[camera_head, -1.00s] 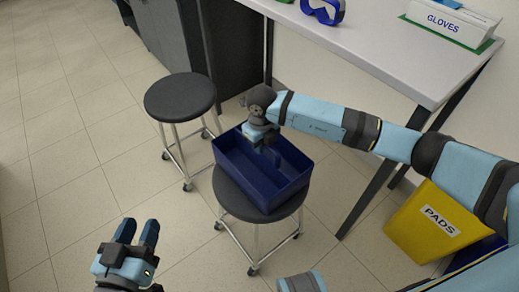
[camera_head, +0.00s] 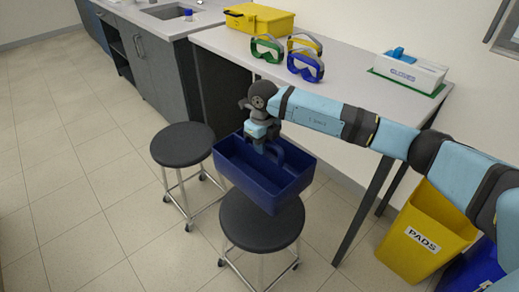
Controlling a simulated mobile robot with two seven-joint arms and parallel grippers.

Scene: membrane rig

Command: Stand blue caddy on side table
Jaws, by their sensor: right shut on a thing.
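The blue caddy (camera_head: 245,184) is an open tray with a raised handle in the middle. My right gripper (camera_head: 266,147) reaches down to its handle and is shut on it. The caddy hangs level above the near black stool (camera_head: 262,228), with the seat showing below it. A long light-topped table (camera_head: 350,92), likely the side table, stands behind, at the back right. My left gripper is out of view.
Green, yellow and blue goggles (camera_head: 306,68) and a yellow case (camera_head: 259,18) sit on the table's far part. A white gloves box (camera_head: 410,70) is at its right end. Bare tabletop lies between. Another stool (camera_head: 183,146) stands left. A yellow pads bin (camera_head: 420,235) is at right.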

